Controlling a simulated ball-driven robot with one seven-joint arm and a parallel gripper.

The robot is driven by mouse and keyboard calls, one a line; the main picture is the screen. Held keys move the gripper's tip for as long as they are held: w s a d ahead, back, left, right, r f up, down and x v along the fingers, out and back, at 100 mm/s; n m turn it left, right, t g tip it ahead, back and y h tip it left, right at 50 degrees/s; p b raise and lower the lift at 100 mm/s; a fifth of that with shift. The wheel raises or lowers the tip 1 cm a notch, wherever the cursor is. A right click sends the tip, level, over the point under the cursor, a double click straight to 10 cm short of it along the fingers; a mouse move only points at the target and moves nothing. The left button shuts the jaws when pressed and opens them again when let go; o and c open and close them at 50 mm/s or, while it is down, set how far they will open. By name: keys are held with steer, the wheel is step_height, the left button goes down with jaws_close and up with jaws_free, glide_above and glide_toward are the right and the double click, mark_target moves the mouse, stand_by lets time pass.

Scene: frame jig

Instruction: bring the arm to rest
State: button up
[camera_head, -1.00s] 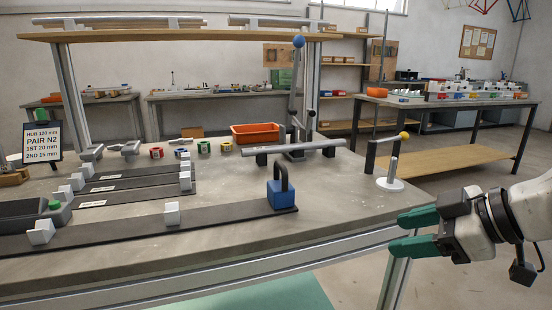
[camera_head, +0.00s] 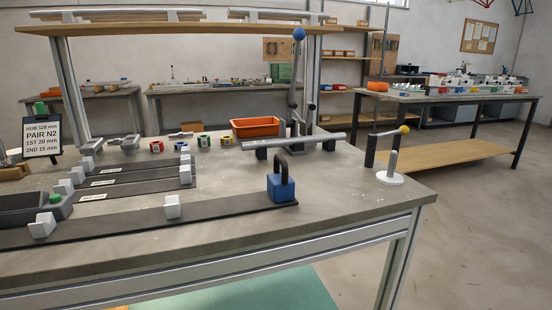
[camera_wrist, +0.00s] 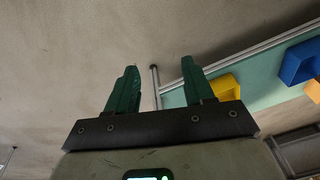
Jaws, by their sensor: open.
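My gripper (camera_wrist: 156,88) shows in the wrist view with its two green fingers apart and nothing between them. Behind the fingers is plain grey-brown floor, with a table leg and a pale green surface beyond. In the head view my arm and gripper do not show.
The workbench (camera_head: 330,207) holds dark rails with white blocks, a blue block with a black handle (camera_head: 281,187), a grey bar on supports (camera_head: 293,141), an orange bin (camera_head: 256,127) and a white round stand (camera_head: 390,178). Floor right of the bench (camera_head: 480,230) is clear.

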steer(key=s+d+f+g+h, duration=0.1)
steer(key=s+d+f, duration=0.1)
steer(key=s, duration=0.4)
step_height(320, 180, up, 27)
steer(key=p, duration=2.7)
steer(key=shift+w+d+r+m, duration=0.2)
steer(key=shift+w+m, duration=0.05)
steer(key=shift+m, duration=0.05)
